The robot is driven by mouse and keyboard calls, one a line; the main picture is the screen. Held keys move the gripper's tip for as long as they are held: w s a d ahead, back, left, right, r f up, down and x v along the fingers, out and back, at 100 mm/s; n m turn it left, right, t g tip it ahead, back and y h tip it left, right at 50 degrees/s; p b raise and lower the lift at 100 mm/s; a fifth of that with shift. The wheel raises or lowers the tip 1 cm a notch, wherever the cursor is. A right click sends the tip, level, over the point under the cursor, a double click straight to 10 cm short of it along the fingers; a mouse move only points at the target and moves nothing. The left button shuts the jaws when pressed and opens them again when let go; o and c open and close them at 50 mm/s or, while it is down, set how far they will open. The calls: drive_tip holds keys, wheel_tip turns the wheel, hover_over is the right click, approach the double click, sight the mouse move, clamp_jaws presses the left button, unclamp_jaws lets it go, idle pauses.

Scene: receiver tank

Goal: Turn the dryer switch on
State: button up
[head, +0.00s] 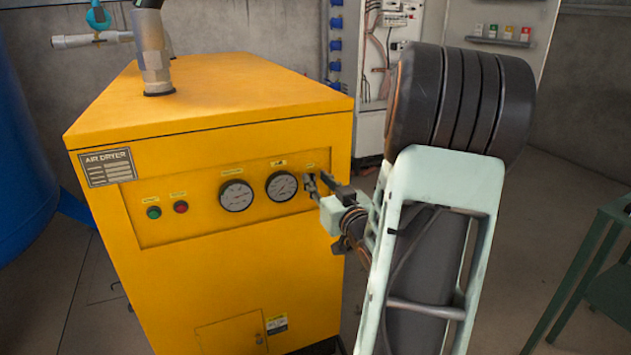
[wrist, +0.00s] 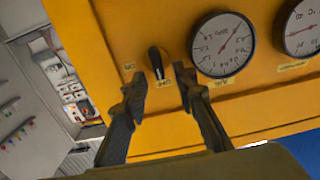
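The yellow air dryer (head: 240,270) stands in the middle of the head view. Its switch (wrist: 156,62), a black rotary knob with a pale mark, shows on the yellow panel in the wrist view, between small labels. My gripper (wrist: 159,84) is open, with one dark fingertip on each side of the knob in the picture. The knob shows in the gap; whether the fingers touch it I cannot tell. In the head view my gripper (head: 318,183) is at the panel's right end, and its fingers largely hide the switch.
Two round gauges (head: 236,195) (head: 281,186), a green button (head: 153,212) and a red button (head: 181,207) share the panel. A metal pipe (head: 153,60) rises from the dryer top. A blue tank (head: 25,160) stands left, a green table (head: 605,240) right.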

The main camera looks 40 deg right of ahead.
drive_tip(key=shift+w+d, duration=0.15)
drive_tip(key=shift+w, duration=0.55)
drive_tip(key=shift+c, duration=0.6)
clamp_jaws()
